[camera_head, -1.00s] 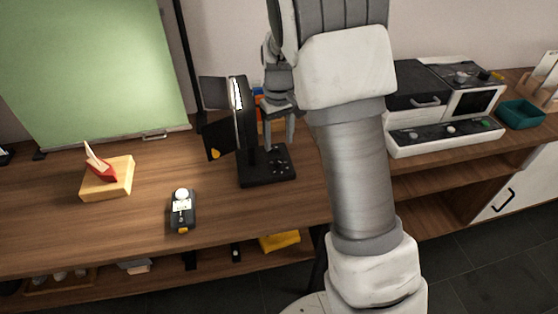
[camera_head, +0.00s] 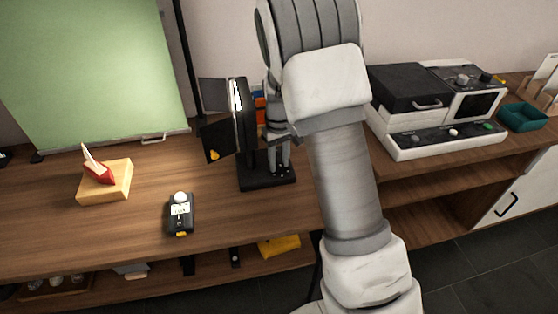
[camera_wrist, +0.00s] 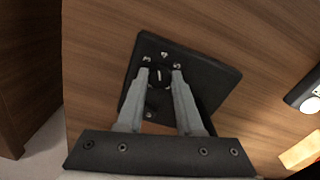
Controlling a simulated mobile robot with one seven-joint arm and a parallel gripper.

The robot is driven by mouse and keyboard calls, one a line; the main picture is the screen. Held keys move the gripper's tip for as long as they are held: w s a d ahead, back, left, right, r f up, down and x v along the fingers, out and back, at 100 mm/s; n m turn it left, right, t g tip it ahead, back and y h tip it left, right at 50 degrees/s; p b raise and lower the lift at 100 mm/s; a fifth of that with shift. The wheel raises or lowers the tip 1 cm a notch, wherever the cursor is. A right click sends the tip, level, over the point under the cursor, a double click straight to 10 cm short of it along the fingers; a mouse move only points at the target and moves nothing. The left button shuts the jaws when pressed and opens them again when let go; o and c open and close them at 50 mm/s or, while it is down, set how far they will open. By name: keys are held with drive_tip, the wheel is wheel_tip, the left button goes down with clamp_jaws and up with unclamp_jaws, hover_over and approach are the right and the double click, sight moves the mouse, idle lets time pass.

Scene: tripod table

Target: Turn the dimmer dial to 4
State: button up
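A black panel lamp (camera_head: 240,110) with a lit face and side flaps stands upright on a flat black base (camera_head: 256,183) on the wooden table. In the wrist view the base (camera_wrist: 212,78) carries a small round dark dial (camera_wrist: 158,75) with a pale mark, with small light marks around it. The numbers are too small to read. My gripper (camera_head: 279,168) points down over the base, right of the lamp's panel. In the wrist view my gripper (camera_wrist: 160,73) is open, its fingertips apart on either side of the dial. I cannot tell whether they touch it.
A light meter (camera_head: 180,214) and a yellow block with a red piece (camera_head: 106,182) lie on the table to the left. A white and black machine (camera_head: 430,105) stands right of my arm, beside a teal tray (camera_head: 523,117). A green backdrop (camera_head: 90,70) stands behind.

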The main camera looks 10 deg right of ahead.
sight(279, 164)
clamp_jaws()
drive_tip(key=shift+r, duration=0.1)
drive_tip(key=shift+m+p, duration=0.6)
drive_tip(key=shift+m, duration=1)
drive_tip(key=o, duration=0.6)
unclamp_jaws()
wheel_tip(279, 164, up, 17)
drive_tip(key=p, duration=0.4)
drive_tip(key=shift+r, duration=0.15)
